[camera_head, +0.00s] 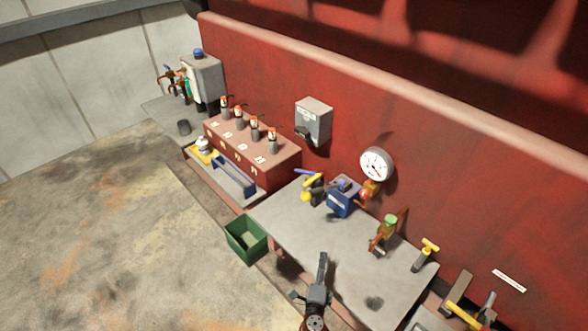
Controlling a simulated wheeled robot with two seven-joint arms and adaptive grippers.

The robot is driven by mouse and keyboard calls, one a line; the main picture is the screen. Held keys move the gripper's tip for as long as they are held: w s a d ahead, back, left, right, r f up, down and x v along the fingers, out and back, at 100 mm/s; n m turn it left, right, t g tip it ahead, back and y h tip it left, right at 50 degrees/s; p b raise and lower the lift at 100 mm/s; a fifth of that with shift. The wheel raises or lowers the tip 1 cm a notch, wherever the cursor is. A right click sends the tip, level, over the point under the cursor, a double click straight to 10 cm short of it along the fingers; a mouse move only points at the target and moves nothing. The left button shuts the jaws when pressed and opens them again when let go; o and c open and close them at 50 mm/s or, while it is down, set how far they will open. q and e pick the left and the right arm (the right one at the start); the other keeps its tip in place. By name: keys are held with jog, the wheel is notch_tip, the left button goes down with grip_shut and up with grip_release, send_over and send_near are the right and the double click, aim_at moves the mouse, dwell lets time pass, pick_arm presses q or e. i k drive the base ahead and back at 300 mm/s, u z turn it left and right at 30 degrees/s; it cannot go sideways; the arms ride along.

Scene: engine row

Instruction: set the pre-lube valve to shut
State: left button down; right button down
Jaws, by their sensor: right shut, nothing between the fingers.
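I cannot read which fitting is labelled pre-lube valve. On the grey bench (300,235) stand a brass fitting with a green top (388,225), a yellow-handled fitting with a blue lever (311,188) and a blue block (344,196). A yellow T-handle (429,248) stands near the bench's right end. My right gripper (322,260) is shut and empty over the bench's front edge, to the left of and nearer than the green-topped fitting, apart from it. My left gripper is out of view.
A round white gauge (376,164) and a grey lever box (314,120) are on the red wall. A red-brown cabinet (255,160) carries several orange-topped fittings. A green bin (246,239) stands at the bench's front left. The floor at left is clear.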

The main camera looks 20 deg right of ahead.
aim_at(311, 173)
jog(key=i, duration=1)
